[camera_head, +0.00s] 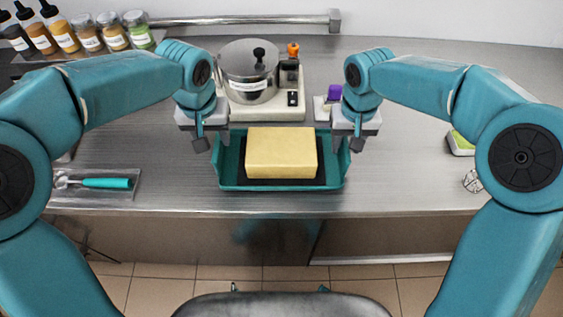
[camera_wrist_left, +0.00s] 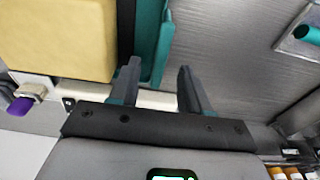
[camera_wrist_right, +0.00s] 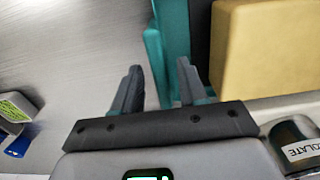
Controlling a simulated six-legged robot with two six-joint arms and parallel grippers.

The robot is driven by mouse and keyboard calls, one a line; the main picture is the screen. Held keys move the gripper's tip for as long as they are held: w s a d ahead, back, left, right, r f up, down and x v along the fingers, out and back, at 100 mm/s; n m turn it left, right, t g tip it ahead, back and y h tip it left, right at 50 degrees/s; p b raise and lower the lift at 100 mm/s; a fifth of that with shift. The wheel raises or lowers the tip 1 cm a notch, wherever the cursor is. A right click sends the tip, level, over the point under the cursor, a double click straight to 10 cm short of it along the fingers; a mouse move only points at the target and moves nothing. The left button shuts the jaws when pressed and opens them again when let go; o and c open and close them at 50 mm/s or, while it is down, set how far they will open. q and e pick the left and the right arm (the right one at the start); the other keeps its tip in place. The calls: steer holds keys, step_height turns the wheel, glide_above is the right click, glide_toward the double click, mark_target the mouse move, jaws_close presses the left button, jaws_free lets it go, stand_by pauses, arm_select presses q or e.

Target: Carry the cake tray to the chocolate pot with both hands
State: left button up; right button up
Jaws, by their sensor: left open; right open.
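The teal cake tray (camera_head: 226,181) sits on the steel counter with a pale yellow block of cake (camera_head: 282,153) on its dark mat. Its raised side walls also show in the left wrist view (camera_wrist_left: 165,50) and right wrist view (camera_wrist_right: 154,60). The chocolate pot (camera_head: 249,88), steel with a black-knobbed lid, stands on a white base just behind the tray. My left gripper (camera_head: 207,146) is open at the tray's left wall. My right gripper (camera_head: 350,143) is open at its right wall. In each wrist view the wall appears between the fingers; contact cannot be told.
A teal-handled tool (camera_head: 107,183) lies on a small tray at left. Bottles and jars (camera_head: 90,38) stand at the back left. A purple-topped item (camera_head: 334,93) is behind my right gripper. A green-topped container (camera_head: 461,143) and a wire item (camera_head: 473,181) are at right.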

steer(key=shift+r, duration=0.3)
arm_select(q)
step_height(320, 180, up, 8)
steer(key=s, duration=0.1)
steer(key=shift+f, duration=0.25)
arm_select(e)
step_height(320, 180, up, 11)
steer(key=shift+r, duration=0.2)
